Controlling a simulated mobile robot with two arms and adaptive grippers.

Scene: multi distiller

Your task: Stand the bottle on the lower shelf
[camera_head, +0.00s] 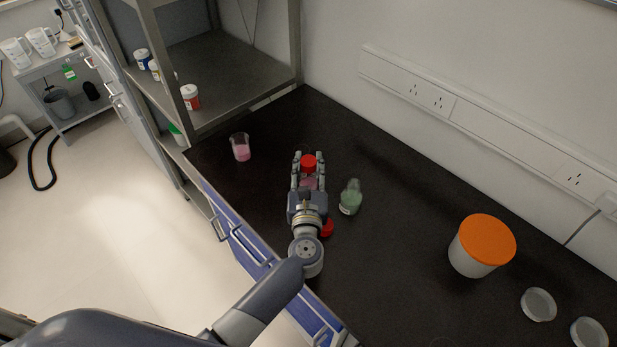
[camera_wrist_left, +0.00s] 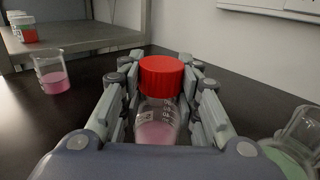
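The bottle (camera_head: 309,181) has a red cap and pink liquid. It stands upright on the dark bench between the fingers of my left gripper (camera_head: 309,165). In the left wrist view the bottle (camera_wrist_left: 158,110) is centred between the fingers, with narrow gaps seeming to show on both sides; its base is hidden by the gripper. The left gripper looks open around it. A metal rack at the back left has a grey shelf (camera_head: 235,75), which also shows in the left wrist view (camera_wrist_left: 85,40). My right gripper is not in view.
A beaker of pink liquid (camera_head: 241,147) stands between gripper and rack. A flask of green liquid (camera_head: 350,197) is close on the gripper's right. A red cap (camera_head: 327,228) lies beside the wrist. A red-labelled jar (camera_head: 190,97) stands on the shelf's left edge; its middle is clear.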

